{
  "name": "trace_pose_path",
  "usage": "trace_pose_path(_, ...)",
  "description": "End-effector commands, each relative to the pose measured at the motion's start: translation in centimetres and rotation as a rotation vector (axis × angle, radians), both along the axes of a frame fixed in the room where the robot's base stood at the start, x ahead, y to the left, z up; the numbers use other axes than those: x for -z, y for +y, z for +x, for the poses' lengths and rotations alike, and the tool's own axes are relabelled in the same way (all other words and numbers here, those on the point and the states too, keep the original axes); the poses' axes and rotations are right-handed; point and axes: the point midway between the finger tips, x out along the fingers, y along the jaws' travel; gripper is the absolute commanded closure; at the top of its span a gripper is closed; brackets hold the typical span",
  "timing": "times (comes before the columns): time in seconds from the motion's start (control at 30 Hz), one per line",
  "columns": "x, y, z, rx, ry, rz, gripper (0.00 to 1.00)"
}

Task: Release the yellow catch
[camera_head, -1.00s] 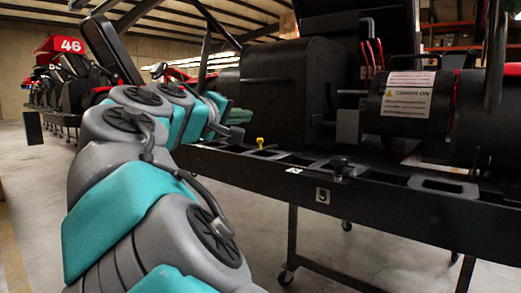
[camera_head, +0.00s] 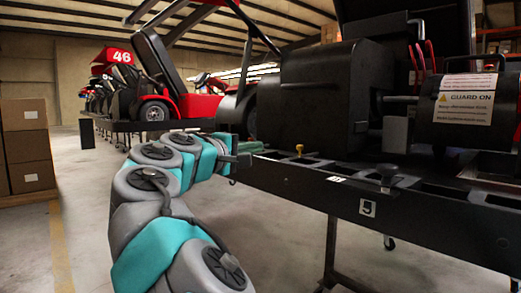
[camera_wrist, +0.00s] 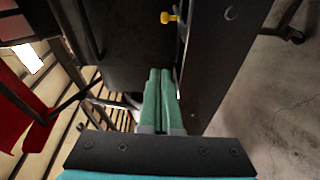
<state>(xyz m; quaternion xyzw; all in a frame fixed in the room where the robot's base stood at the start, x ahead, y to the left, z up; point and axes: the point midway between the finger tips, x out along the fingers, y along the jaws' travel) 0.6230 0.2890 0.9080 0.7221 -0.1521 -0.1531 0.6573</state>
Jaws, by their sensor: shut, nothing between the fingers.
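The yellow catch (camera_head: 299,149) is a small yellow knob on the top of the black stand rail, beside the black box-shaped housing. In the wrist view the yellow catch (camera_wrist: 168,18) shows near the top, beyond my fingertips and slightly right of them. My gripper (camera_head: 257,147) is to the left of the catch in the head view, apart from it. In the wrist view my gripper's green fingers (camera_wrist: 161,75) lie together with nothing between them, pointing toward the housing and rail. The catch is not hidden in either view.
The black stand rail (camera_head: 400,215) runs from the left middle to the lower right. The black housing (camera_head: 310,95) rises behind the catch. A red kart (camera_head: 205,100) stands further back. Brown boxes (camera_head: 27,150) are at the left. The floor at the left is clear.

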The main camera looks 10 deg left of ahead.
Motion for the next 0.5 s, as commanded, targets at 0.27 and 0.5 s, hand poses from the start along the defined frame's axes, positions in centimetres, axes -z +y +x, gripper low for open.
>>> trace_pose_path(0.27, 0.3, -2.1, 4.5, 0.002, 0.003, 0.001, 1.0)
trace_pose_path(0.5, 0.4, -3.1, 6.8, 0.002, 0.003, 0.0, 1.0)
